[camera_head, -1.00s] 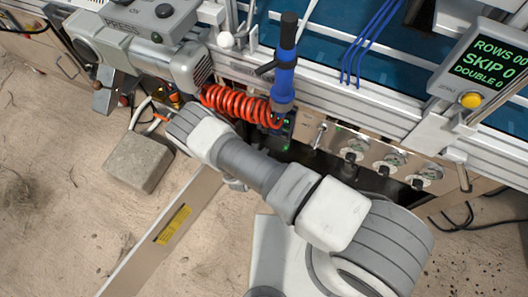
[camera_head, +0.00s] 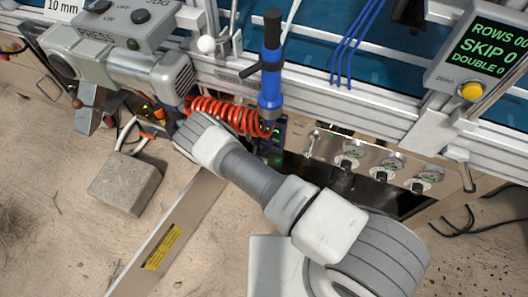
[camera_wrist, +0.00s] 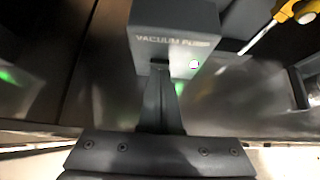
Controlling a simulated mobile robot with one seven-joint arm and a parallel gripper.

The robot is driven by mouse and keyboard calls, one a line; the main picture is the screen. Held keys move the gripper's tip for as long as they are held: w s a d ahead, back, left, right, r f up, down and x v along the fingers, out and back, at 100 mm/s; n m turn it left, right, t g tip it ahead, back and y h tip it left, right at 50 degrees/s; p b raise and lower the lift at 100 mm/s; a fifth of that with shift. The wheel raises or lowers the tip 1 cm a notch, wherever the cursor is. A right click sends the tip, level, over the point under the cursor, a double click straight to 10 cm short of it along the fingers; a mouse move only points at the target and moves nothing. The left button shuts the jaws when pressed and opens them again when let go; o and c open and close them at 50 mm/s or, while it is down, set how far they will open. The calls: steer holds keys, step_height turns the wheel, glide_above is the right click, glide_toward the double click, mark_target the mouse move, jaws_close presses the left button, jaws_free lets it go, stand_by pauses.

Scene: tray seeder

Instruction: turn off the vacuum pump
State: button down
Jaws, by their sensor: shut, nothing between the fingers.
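A dark grey box (camera_wrist: 172,38) lettered "VACUUM P…" fills the top middle of the wrist view; the end of its label is washed out. A small pale spot (camera_wrist: 194,64) shows at its lower edge. My gripper (camera_wrist: 160,72) is shut and empty, its fingers reaching up to the box's lower edge. I cannot tell whether they touch it. A green glow (camera_wrist: 178,88) lies beside the fingertips. No switch can be made out clearly. In the head view my arm runs under the machine's front edge, and my gripper is hidden there.
A panel with several gauges (camera_head: 383,170) is to the right. A concrete block (camera_head: 125,182) stands on the floor at left. A yellow-handled part (camera_wrist: 300,10) is at the wrist view's top right.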

steer(key=shift+w+d+r+g+y+p, duration=0.15)
steer(key=shift+w+r+g+y+p, duration=0.25)
steer(key=shift+g+p, duration=0.55)
steer(key=shift+f, duration=0.3)
steer(key=shift+s+r+p, duration=0.1)
steer(key=shift+r+p, duration=0.7)
steer(key=shift+r, duration=0.05)
steer(key=shift+f, duration=0.2)
